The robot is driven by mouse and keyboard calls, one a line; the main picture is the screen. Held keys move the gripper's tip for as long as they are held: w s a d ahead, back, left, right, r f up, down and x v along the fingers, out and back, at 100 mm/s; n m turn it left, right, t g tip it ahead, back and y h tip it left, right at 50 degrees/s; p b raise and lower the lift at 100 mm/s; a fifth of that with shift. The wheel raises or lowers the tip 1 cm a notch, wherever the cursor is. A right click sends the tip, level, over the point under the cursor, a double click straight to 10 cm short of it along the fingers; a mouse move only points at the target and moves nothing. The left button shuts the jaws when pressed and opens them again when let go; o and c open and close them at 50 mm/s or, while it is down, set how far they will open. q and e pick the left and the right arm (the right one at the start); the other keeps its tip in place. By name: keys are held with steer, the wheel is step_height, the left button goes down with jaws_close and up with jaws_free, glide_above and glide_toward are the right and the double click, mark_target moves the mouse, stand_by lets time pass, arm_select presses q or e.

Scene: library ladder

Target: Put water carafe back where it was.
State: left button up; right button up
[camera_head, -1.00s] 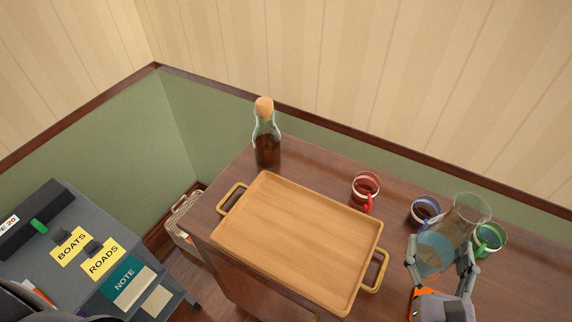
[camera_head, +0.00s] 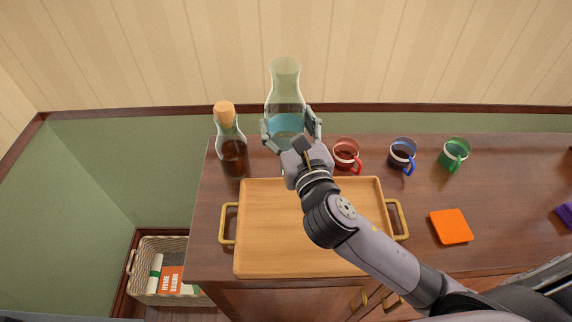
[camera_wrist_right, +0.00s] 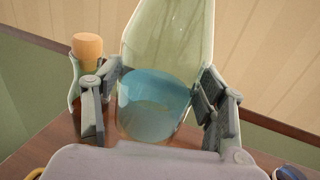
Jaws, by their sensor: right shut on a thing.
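The water carafe (camera_head: 285,92) is clear glass with blue water in its lower part. My right gripper (camera_head: 291,130) is shut on its lower body, one finger on each side, and the carafe is upright. It also fills the middle of the right wrist view (camera_wrist_right: 160,85), between the fingers (camera_wrist_right: 158,108). The carafe is behind the wooden tray, between the corked bottle and the red mug. My wrist hides its base, so I cannot tell if it touches the cabinet top. My left gripper is not in view.
A corked bottle (camera_head: 233,150) of dark liquid stands close left of the carafe. Red (camera_head: 345,153), blue (camera_head: 402,155) and green (camera_head: 455,152) mugs stand to the right. The wooden tray (camera_head: 265,235) lies in front. An orange coaster (camera_head: 451,227) lies on the cabinet top (camera_head: 500,190).

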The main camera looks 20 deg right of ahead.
steer(key=shift+h, duration=0.3)
steer(key=w, duration=0.1)
steer(key=w+r, duration=0.1)
steer(key=w, duration=0.2)
steer(key=shift+r+b, duration=0.4)
steer(key=w+d+r+m+h, duration=0.1)
steer(key=w+d+r+h, duration=0.1)
steer(key=w, duration=0.1)
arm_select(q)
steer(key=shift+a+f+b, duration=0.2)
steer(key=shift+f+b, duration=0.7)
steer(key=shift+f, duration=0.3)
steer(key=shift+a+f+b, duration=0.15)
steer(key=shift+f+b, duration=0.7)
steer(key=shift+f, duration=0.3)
arm_select(e)
steer(key=shift+m, duration=0.3)
steer(key=shift+w+d+f, duration=0.1)
steer(key=shift+w+f, duration=0.1)
steer(key=shift+f, duration=3.1)
steer(key=shift+w+d+f, duration=0.1)
steer(key=shift+w+f, duration=0.05)
steer(key=shift+f, duration=3.2)
steer(key=shift+w+d+f, duration=0.1)
steer(key=shift+w+f, duration=0.1)
steer(key=shift+f, duration=3.1)
